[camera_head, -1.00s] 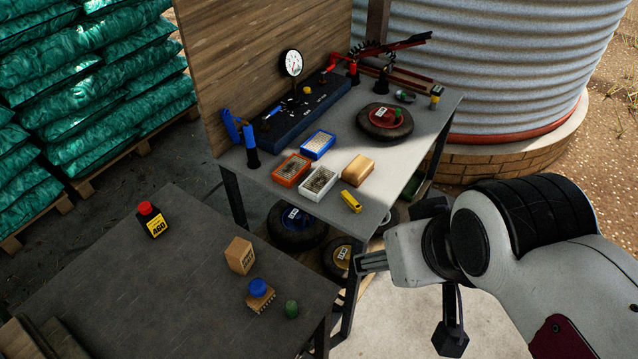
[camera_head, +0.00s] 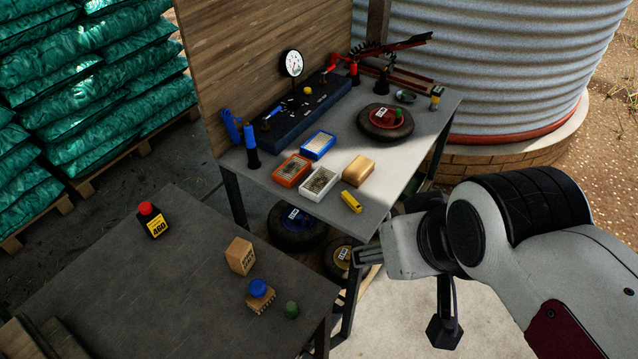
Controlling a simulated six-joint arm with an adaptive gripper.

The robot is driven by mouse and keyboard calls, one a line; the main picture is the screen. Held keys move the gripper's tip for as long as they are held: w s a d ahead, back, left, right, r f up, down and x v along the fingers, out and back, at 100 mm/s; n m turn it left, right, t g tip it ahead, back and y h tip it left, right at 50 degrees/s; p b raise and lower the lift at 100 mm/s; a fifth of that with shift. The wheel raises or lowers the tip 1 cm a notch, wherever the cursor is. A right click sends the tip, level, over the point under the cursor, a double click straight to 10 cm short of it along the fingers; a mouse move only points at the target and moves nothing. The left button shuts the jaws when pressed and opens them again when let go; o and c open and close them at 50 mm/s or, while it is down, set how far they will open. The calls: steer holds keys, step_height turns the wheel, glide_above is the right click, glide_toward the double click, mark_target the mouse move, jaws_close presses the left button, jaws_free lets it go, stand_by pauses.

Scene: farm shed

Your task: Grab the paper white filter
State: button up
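The white paper filter (camera_head: 320,183), a white-framed block with a greyish-tan pleated face, lies flat on the grey workbench (camera_head: 290,208) near its front edge. An orange-framed filter (camera_head: 291,170) lies close to its left and a blue-framed filter (camera_head: 318,145) lies behind it. My gripper (camera_head: 358,257) is at the lower right, in front of the bench's edge and apart from the white filter. It points left, and I cannot tell whether its fingers are open or shut. I see nothing held in it.
A tan block (camera_head: 358,170) and a yellow tool (camera_head: 350,201) lie right of the white filter. The dark front table (camera_head: 120,280) holds a bottle (camera_head: 151,219), a box (camera_head: 240,255) and a brush (camera_head: 260,294).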

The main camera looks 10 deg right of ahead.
steer(key=w+a+m+t+y, duration=0.15)
steer(key=w+a, duration=0.25)
steer(key=w, duration=0.7)
steer(key=w+a+m+t, duration=0.15)
steer(key=w+a, duration=0.25)
steer(key=w, duration=0.7)
steer(key=w+a+t, duration=0.2)
steer(key=w+a, duration=0.2)
steer(key=w, duration=0.7)
steer(key=m+h, duration=0.5)
steer(key=h, duration=0.3)
glide_above(309, 190)
steer(key=w+a, duration=0.2)
steer(key=a, duration=0.2)
step_height(309, 190, down, 20)
steer(key=s+f, duration=0.1)
steer(key=f, duration=0.1)
steer(key=s+d+f+h, duration=0.1)
steer(key=f, duration=0.1)
steer(key=d+f+g+h, duration=0.1)
steer(key=f, duration=0.1)
steer(key=shift+s+f+m+h, duration=0.2)
steer(key=shift+s+m+h, duration=0.05)
steer(key=shift+s+m, duration=0.15)
steer(key=shift+s+d+f+h, duration=0.2)
steer(key=shift+s+f+h, duration=0.2)
steer(key=shift+f, duration=0.1)
steer(key=shift+x, duration=1.3)
